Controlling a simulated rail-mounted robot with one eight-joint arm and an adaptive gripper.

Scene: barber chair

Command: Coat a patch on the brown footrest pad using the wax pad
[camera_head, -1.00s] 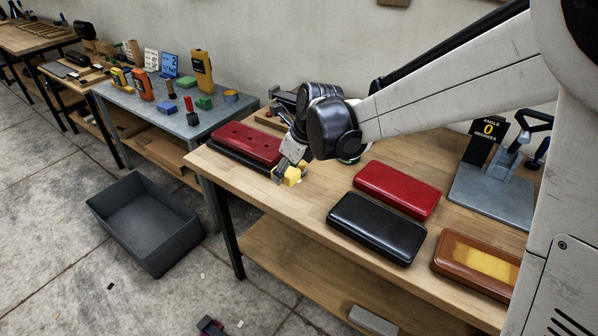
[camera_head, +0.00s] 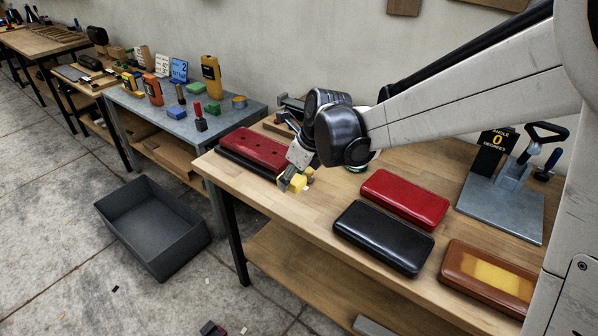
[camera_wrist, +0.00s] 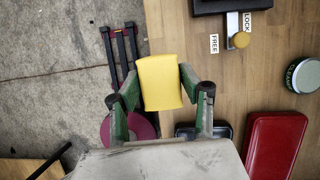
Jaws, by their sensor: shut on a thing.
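The brown footrest pad (camera_head: 456,262) lies at the front right of the wooden table in the head view. A yellowish patch (camera_head: 496,279) covers much of its top. Its right end is close to my own body in the picture. My gripper (camera_head: 296,182) is above the table's left part, well left of the brown pad. It is shut on the yellow wax pad, which shows between both fingers in the wrist view (camera_wrist: 160,82). The brown pad does not show in the wrist view.
A black pad (camera_head: 383,237) and a red pad (camera_head: 404,198) lie between my gripper and the brown pad. A buttoned red pad (camera_head: 255,148) lies behind my gripper. An angle stand (camera_head: 500,205) is at the back right. A round tin (camera_wrist: 305,76) stands on the table.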

